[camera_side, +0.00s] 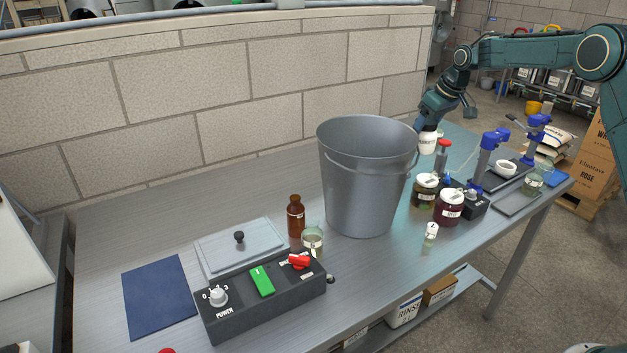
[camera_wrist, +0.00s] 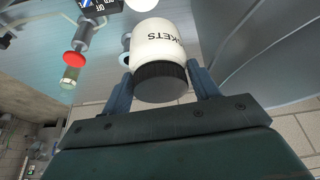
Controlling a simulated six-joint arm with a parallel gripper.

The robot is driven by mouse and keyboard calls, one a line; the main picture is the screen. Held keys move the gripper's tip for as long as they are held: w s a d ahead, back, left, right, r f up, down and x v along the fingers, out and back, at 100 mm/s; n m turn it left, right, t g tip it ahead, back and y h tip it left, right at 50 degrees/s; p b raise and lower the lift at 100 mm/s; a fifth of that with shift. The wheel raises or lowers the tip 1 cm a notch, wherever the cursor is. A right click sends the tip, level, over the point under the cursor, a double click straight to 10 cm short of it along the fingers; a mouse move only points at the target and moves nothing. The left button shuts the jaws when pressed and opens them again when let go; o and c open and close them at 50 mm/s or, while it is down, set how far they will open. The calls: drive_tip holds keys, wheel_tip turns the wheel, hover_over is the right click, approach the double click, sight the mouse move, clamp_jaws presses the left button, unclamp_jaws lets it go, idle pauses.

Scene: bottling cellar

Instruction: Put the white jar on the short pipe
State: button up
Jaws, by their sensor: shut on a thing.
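The white jar (camera_side: 428,142) with dark lettering hangs under my gripper (camera_side: 428,124), just right of the big bucket's rim. In the wrist view my gripper (camera_wrist: 161,85) is shut on the jar (camera_wrist: 165,42), its fingers on either side of the black lid. The jar looks roughly upright and held above the table in the side view. A short white ring-shaped piece (camera_side: 505,168), which may be the short pipe, stands on the dark base of a blue press at the right. I cannot tell for certain that it is the pipe.
The tall grey bucket (camera_side: 362,185) is close left of the jar. A red-knobbed fitting (camera_side: 443,150), a green-brown jar (camera_side: 425,192) and a dark red jar (camera_side: 449,208) crowd the area in front. The blue press (camera_side: 487,155) stands right. A control box (camera_side: 262,295) is at front left.

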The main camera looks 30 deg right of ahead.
drive_tip(key=w+a+f+n+y, duration=0.1)
drive_tip(key=w+a+f+n, duration=0.1)
drive_tip(key=w+f, duration=0.6)
drive_tip(key=shift+w+a+f+n, duration=0.15)
drive_tip(key=shift+w+n, duration=0.4)
drive_tip(key=shift+n, duration=0.05)
drive_tip(key=shift+f, duration=4)
drive_tip(key=shift+f, duration=0.1)
drive_tip(key=o, duration=1.1)
drive_tip(key=shift+c, duration=0.2)
